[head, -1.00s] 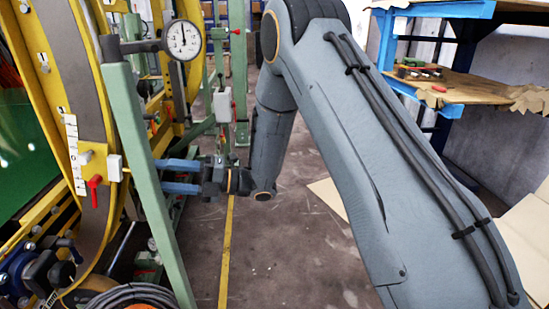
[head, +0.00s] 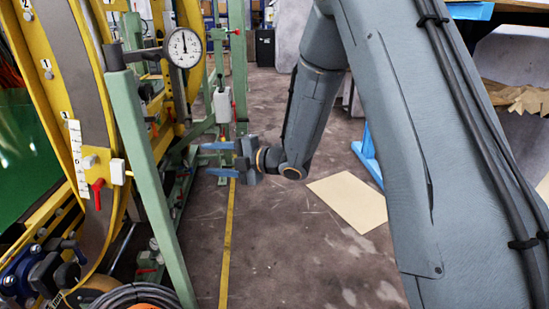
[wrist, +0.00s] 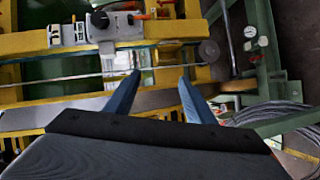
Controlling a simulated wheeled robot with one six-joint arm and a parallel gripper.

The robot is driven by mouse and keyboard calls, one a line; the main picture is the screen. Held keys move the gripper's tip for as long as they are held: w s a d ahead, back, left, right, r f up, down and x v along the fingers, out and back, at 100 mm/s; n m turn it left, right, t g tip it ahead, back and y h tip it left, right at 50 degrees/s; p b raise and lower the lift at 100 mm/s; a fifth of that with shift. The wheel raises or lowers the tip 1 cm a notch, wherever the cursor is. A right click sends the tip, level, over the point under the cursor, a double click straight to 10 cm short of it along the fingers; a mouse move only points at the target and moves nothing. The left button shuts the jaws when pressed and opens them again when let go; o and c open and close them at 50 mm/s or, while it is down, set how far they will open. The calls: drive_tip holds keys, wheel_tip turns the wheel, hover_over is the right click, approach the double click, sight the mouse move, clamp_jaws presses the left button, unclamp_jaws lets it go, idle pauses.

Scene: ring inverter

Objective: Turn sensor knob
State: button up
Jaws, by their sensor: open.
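My gripper (head: 208,159) is open and empty, its two blue fingers pointing left, to the right of the slanted green post in the head view. In the wrist view the gripper (wrist: 160,85) has a clear gap between its fingers. A small round knob (head: 88,161), a white block (head: 117,171) and a red handle (head: 97,193) sit on the yellow ring frame, left of my gripper and apart from it. The wrist view shows a grey box (wrist: 115,32) with a small round knob (wrist: 100,20), beyond the fingertips. I cannot tell which knob is the sensor knob.
The slanted green post (head: 140,160) carries a dial gauge (head: 184,47) and stands between my gripper and the ring frame (head: 60,70). Coiled cables (head: 135,295) lie below. A cardboard sheet (head: 348,200) lies on the floor at right. The floor around the yellow line (head: 228,250) is clear.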

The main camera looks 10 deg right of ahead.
drive_tip(key=s+d+m+h+p, duration=0.3)
drive_tip(key=d+m+h, duration=0.7)
drive_tip(key=d, duration=0.7)
drive_tip(key=shift+s+m+t, duration=0.3)
drive_tip(key=shift+m, duration=1.3)
drive_tip(key=s+d+r+m+g+h+p, duration=0.1)
drive_tip(key=s+d+m+g+h, duration=0.1)
drive_tip(key=s+d+m, duration=0.35)
drive_tip(key=s+d+m+g+h+p, duration=0.2)
drive_tip(key=s, duration=0.6)
drive_tip(key=s+r+m+g+p, duration=0.1)
drive_tip(key=s+m+g, duration=0.4)
drive_tip(key=s, duration=1.1)
drive_tip(key=shift+s+r+m+y+p, duration=0.3)
drive_tip(key=shift+r+m, duration=0.1)
drive_tip(key=shift+m, duration=0.55)
drive_tip(key=shift+d, duration=0.1)
